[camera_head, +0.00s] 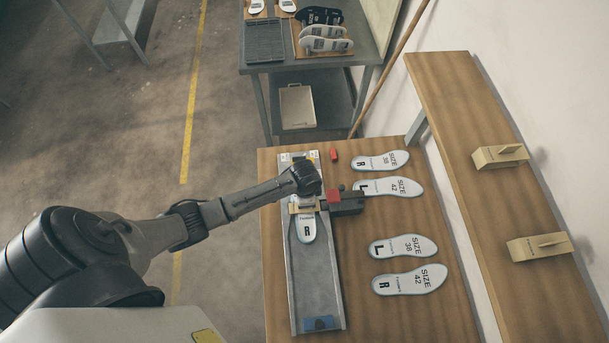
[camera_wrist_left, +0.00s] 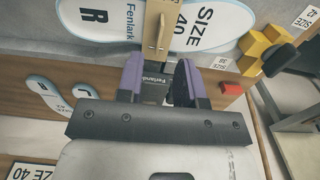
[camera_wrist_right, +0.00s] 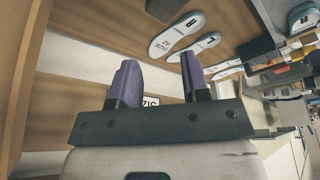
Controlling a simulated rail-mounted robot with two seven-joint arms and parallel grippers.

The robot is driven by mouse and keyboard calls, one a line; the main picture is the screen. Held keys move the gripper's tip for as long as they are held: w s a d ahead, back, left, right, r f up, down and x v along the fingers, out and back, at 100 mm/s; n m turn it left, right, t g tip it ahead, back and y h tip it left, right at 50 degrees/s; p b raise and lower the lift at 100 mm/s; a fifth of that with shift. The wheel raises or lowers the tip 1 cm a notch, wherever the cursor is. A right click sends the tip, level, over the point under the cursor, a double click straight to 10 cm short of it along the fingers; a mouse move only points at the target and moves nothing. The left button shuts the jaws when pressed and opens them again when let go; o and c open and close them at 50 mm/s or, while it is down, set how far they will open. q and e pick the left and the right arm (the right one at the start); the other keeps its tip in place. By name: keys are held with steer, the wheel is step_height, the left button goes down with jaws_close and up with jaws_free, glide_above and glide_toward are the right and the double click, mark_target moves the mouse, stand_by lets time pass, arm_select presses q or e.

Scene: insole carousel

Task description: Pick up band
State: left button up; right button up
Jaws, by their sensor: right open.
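The band (camera_wrist_left: 153,45) is at the fingertips of my left gripper (camera_wrist_left: 158,68). Its purple fingers are apart, with the tab and a dark Fenlark-marked patch between them; whether they touch the tab is unclear. In the head view my left gripper (camera_head: 306,199) is over the insole (camera_head: 306,228) in a grey tray (camera_head: 305,278), hiding most of the band. My right gripper (camera_wrist_right: 160,75) is open and empty in the right wrist view.
Two similar beige pieces (camera_head: 500,155) (camera_head: 540,247) stand on the wooden shelf at right. Several loose insoles (camera_head: 408,281) lie right of the tray. A small red block (camera_head: 333,154) and a dark block with a red part (camera_head: 347,204) are near the gripper.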

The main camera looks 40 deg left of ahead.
mark_target(293, 208)
arm_select(q)
steer(key=shift+s+f, duration=0.15)
steer(key=shift+f, duration=2.6)
steer(key=shift+c, duration=0.4)
jaws_close()
